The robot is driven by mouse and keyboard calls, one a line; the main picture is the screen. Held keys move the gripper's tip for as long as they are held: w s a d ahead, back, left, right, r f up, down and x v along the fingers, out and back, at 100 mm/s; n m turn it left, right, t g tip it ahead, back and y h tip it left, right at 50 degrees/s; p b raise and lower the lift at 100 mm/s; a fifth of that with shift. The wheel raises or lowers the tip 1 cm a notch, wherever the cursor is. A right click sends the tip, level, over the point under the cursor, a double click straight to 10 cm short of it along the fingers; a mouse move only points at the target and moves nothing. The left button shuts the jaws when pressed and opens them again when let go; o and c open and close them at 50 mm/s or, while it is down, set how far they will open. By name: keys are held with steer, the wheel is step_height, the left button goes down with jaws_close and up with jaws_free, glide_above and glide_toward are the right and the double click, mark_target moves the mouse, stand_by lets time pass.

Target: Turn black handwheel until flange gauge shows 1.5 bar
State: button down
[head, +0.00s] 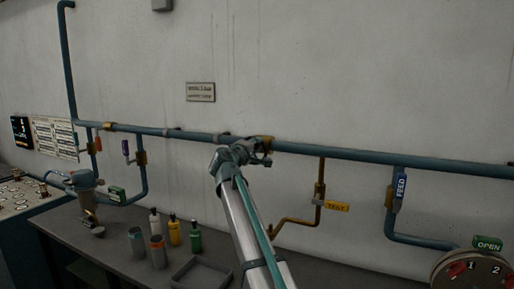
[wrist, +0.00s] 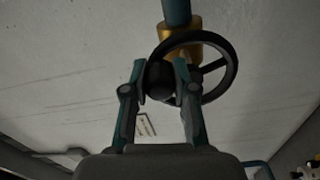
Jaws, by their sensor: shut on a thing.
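The black handwheel (wrist: 234,66) fills the upper middle of the wrist view, with a brass fitting (wrist: 181,36) on a blue pipe behind it. My gripper (wrist: 161,76) has a finger on each side of a dark rounded part at the wheel's left side and is shut on it. In the head view my gripper (head: 262,156) is at the long blue wall pipe (head: 400,157), by a brass fitting. My gripper and arm hide most of the wheel there. I cannot make out a flange gauge or its reading in either view.
Several bottles and cans, including a green bottle (head: 195,238), and a tray (head: 203,277) stand on the dark bench (head: 60,226).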

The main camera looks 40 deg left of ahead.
stand_by(0.4)
steer(key=c, duration=0.9)
jaws_free()
steer(key=v, duration=1.2)
steer(key=shift+r, duration=0.1)
